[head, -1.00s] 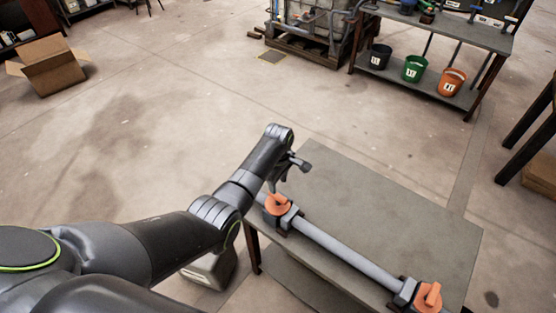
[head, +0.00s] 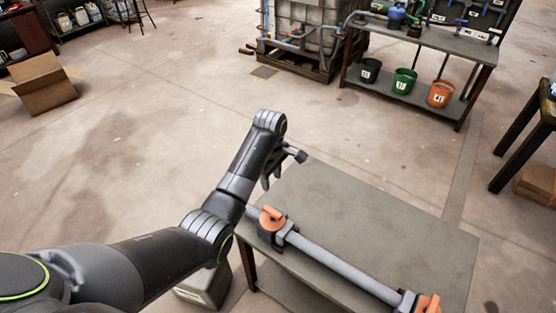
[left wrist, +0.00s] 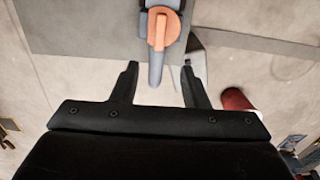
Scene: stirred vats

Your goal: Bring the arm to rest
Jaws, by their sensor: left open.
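My left arm (head: 235,180) comes in from the left and reaches up over the near left corner of the table. My left gripper (head: 283,170) is open and empty, above the table's left edge. In the left wrist view its two fingers (left wrist: 160,80) stand apart with nothing between them. Beyond the fingertips is an orange valve handle (left wrist: 160,28) on a grey pipe. The same orange handle (head: 271,217) shows in the head view at the pipe's left end, below and apart from the gripper. My right gripper is not in view.
The grey table (head: 375,215) carries the pipe (head: 340,262), with a second orange handle (head: 428,303) at its right end. A grey container (head: 205,288) stands on the floor by the table. A bench with buckets (head: 440,94) and an open cardboard box (head: 45,85) stand farther off. Floor between is clear.

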